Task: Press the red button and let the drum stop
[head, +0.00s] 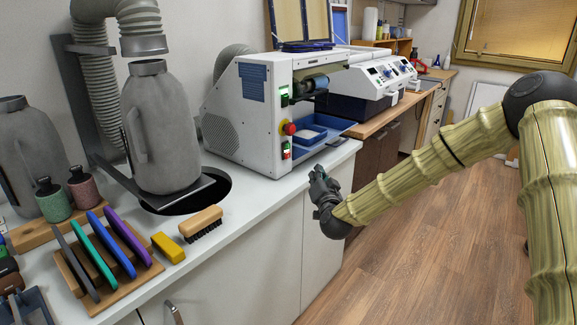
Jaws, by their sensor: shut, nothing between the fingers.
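The red button (289,128) sticks out from the front panel of the white machine (240,118) on the counter. Green and red switches (286,150) sit below it, and a green one (284,97) above it. A dark roller, perhaps the drum (314,84), shows in the machine's opening; whether it turns cannot be told. My gripper (318,176) is shut and empty, in front of the counter edge, below and right of the red button and apart from it.
A blue tray (338,124) sits in the machine's lower bay. Grey jugs (160,125), a brush (201,224), a yellow block (168,247) and a rack of coloured insoles (102,245) occupy the left counter. The wooden floor at right is clear.

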